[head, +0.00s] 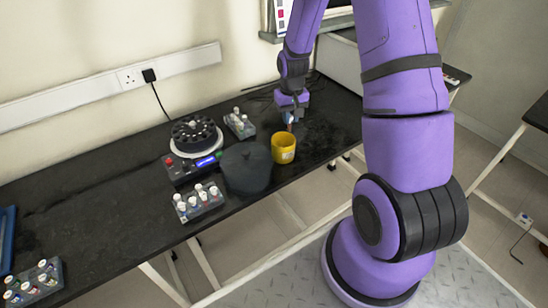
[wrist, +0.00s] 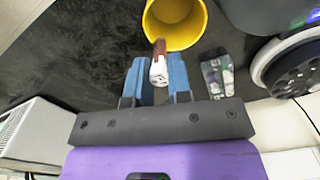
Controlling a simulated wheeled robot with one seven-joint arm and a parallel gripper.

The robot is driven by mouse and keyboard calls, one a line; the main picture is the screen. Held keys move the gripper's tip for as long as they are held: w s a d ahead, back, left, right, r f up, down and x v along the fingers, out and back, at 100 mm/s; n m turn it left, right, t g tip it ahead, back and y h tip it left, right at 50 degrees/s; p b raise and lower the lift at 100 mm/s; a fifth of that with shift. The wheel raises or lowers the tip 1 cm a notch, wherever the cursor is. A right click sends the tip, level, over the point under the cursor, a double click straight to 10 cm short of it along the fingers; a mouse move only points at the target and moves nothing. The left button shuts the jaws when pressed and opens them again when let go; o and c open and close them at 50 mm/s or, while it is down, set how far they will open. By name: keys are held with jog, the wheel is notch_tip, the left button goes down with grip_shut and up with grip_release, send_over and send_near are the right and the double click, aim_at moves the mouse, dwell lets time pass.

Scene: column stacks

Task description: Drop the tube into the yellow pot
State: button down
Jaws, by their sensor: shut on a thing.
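The tube (wrist: 159,62) has a white cap and a red-brown body. My gripper (wrist: 158,77) holds it between blue fingers, cap toward the wrist camera. The yellow pot (head: 283,148) stands open on the black bench near its front edge. In the head view my gripper (head: 291,112) is above and slightly behind the pot, with the tube (head: 289,126) small below it. In the wrist view the tube's far end overlaps the near rim of the yellow pot (wrist: 201,31). Its height above the rim is hard to tell.
A dark lidded pot (head: 246,169) stands close left of the yellow pot. A centrifuge (head: 194,137) and a rack of vials (head: 239,124) are behind it. Another vial rack (head: 199,202) is at the front. The bench right of the yellow pot is clear.

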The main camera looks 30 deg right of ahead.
aim_at(289, 131)
notch_tip(289, 131, down, 4)
jog(key=shift+a+r, duration=0.15)
jog(key=shift+r, duration=0.1)
jog(key=shift+f, duration=1.1)
jog(key=c, duration=1)
grip_release()
jog(key=shift+w+r, duration=0.1)
notch_tip(289, 131, up, 11)
jog(key=shift+f, duration=0.2)
